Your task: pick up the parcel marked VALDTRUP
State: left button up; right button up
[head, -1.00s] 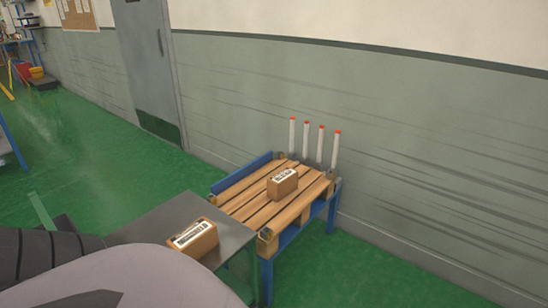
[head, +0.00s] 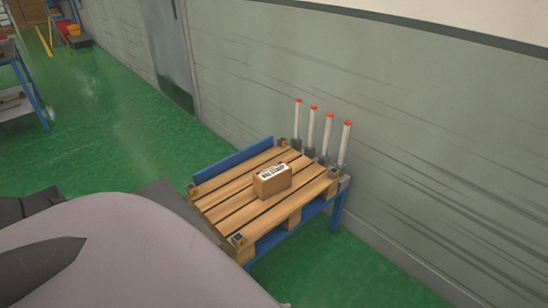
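A small brown cardboard parcel (head: 272,182) lies on the wooden pallet (head: 218,212) in the head view. A white label with bold dark lettering is on its top; the lettering is too small for me to read surely. The pallet rests on a blue-legged stand (head: 338,208). Neither of my grippers is in view. A large grey part of my own body fills the lower left and hides most of the dark grey table beside the pallet. No other parcel shows now.
Several white posts with orange tips (head: 312,125) stand at the pallet's wall side. A blue rail (head: 232,160) runs along its far edge. The wall (head: 430,140) is close behind on the right. Green floor (head: 110,130) is open at the left, before a blue-framed workbench (head: 20,105).

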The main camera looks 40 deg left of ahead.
aim_at(269, 180)
jog(key=i+u, duration=0.8)
jog(key=i+l+u, duration=0.1)
jog(key=i+u, duration=0.4)
jog(key=i, duration=0.45)
